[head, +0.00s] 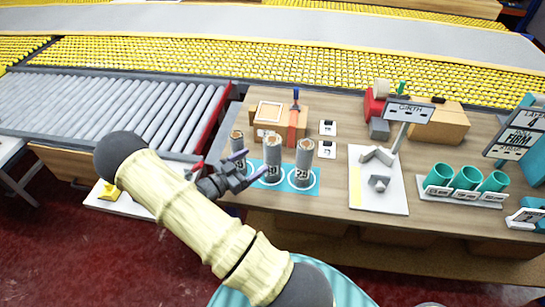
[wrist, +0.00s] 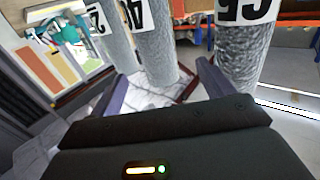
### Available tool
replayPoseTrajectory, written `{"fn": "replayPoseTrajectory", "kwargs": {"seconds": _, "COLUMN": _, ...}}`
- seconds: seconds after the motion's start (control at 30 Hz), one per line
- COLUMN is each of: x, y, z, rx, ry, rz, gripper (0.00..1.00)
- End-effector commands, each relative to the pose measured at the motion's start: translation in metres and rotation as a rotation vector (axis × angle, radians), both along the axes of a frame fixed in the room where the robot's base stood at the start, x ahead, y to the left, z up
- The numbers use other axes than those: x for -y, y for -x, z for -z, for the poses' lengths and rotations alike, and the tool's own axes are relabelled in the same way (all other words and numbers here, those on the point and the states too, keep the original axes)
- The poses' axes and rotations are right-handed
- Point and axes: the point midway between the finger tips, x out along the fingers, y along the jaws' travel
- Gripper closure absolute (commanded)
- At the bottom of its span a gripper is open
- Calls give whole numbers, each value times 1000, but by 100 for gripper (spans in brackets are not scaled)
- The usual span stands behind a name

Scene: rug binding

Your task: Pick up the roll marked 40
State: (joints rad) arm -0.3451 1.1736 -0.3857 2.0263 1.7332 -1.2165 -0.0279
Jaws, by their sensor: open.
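Three grey rolls stand upright on a blue mat (head: 316,185). The middle roll, marked 40 (head: 272,160), is also in the wrist view (wrist: 155,45), where its label shows upside down. The right roll (head: 304,163) appears marked 25. The left roll (head: 237,139) is partly hidden behind my gripper; its label is cut off in the wrist view (wrist: 240,55). My gripper (head: 248,166) is open and empty, just left of the roll marked 40. In the wrist view, that roll appears between my two finger tips; whether it is within their reach is unclear.
A cardboard box (head: 268,124) stands behind the rolls. A white board (head: 378,193) with grey parts lies to their right, and teal cups (head: 467,178) stand farther right. A roller conveyor (head: 120,105) lies at the left.

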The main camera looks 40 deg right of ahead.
Motion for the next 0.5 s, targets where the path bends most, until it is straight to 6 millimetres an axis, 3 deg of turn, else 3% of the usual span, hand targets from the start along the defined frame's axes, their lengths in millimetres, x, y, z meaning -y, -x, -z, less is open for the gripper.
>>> {"fn": "replayPoseTrajectory", "kwargs": {"seconds": 0.23, "x": 44, "y": 0, "z": -2, "rx": -1, "ry": 2, "rz": 2, "gripper": 20}}
{"fn": "replayPoseTrajectory", "kwargs": {"seconds": 0.5, "x": 56, "y": -2, "z": 0, "rx": 0, "ry": 0, "rz": -1, "gripper": 20}}
